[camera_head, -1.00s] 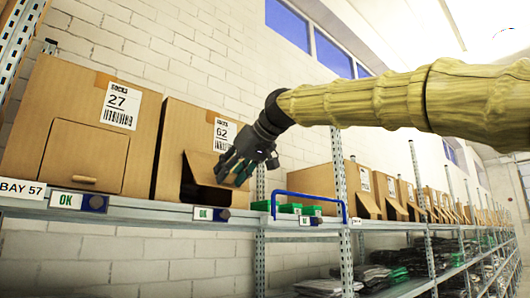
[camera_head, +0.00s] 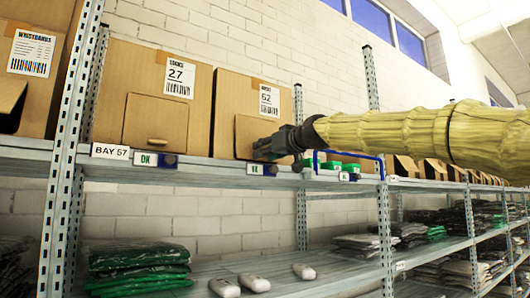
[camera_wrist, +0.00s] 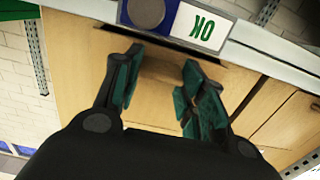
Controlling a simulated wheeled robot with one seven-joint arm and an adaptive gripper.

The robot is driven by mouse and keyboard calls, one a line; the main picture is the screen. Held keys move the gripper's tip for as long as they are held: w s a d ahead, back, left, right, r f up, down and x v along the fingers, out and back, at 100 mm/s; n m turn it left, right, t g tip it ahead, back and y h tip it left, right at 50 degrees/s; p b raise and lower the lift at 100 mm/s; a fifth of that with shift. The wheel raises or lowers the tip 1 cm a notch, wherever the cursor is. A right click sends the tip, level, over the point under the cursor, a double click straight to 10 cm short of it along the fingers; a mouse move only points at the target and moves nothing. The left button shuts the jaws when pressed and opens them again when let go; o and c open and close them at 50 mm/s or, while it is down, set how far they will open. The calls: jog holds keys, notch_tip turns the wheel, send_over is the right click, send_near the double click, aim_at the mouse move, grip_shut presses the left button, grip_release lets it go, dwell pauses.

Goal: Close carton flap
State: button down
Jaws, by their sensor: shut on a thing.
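The carton labelled 62 (camera_head: 235,92) stands on the shelf in the head view. Its front flap (camera_head: 247,130) is swung up nearly flush with the carton front, and no dark opening shows there. My gripper (camera_head: 258,149) is at the flap's lower right, just above the shelf edge. In the wrist view, turned upside down, my fingers (camera_wrist: 158,88) stand either side of a strip of the cardboard flap (camera_wrist: 163,68) and are shut on it. A thin dark gap shows by the shelf edge. My fingers and wrist hide part of the flap's lower edge.
The carton labelled 27 (camera_head: 200,85) stands to the left with its flap flush. A rack upright (camera_head: 68,150) is further left. The metal shelf edge (camera_head: 215,170) carries tags. A blue rail (camera_head: 350,153) and green items are close right of my gripper.

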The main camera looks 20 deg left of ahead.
jog(key=shift+w+a+r, duration=0.1)
jog(key=shift+w, duration=0.05)
dwell(0.4)
jog(key=c, duration=1.1)
grip_release()
jog(key=shift+a, duration=0.1)
jog(key=shift+o, duration=1.2)
jog(key=shift+w+f, duration=0.1)
jog(key=shift+f, duration=0.1)
jog(key=v, duration=1.2)
